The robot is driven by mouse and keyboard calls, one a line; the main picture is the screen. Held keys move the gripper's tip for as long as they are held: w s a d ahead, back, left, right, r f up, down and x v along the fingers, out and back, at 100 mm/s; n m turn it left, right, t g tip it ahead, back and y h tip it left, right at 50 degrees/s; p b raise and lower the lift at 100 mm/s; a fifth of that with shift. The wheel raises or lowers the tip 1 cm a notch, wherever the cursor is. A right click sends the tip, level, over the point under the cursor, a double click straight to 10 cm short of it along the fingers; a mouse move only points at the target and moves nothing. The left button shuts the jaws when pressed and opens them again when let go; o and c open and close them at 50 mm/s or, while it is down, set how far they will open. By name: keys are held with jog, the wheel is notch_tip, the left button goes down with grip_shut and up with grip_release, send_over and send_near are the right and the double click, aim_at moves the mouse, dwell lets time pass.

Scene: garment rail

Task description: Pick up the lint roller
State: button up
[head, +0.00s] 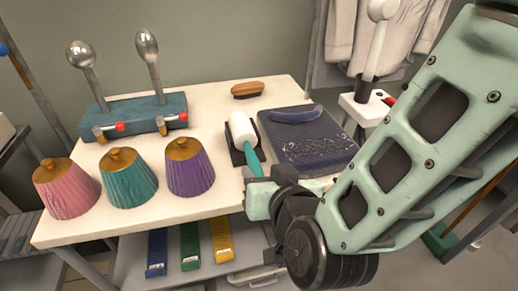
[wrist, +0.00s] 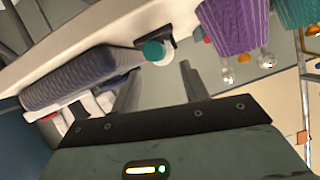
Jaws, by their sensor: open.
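The lint roller (head: 242,131) has a white roll and a teal handle. It lies on a dark rest on the white table, its handle pointing toward the front edge. My gripper (head: 261,192) is at the table's front edge, just below the handle end in the head view, where its fingers are hard to make out. In the wrist view my gripper (wrist: 160,86) is open and empty. The round teal handle end of the lint roller (wrist: 153,50) shows ahead, between and beyond the fingertips. The rest of the roller is mostly hidden there.
A dark, speckled folded cloth (head: 308,140) lies right of the roller. Purple (head: 190,167), teal (head: 128,178) and pink (head: 66,188) fluted pots stand left. A wooden brush (head: 247,90) lies behind. A teal block (head: 135,117) holds metal-topped rods. Coloured strips (head: 190,245) lie below the tabletop.

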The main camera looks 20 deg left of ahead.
aim_at(257, 166)
jog(key=shift+f+p+x, duration=0.2)
jog(key=shift+p+x, duration=0.2)
jog(key=shift+x, duration=3.15)
jog(key=shift+d, duration=0.15)
jog(key=shift+c, duration=0.4)
grip_shut()
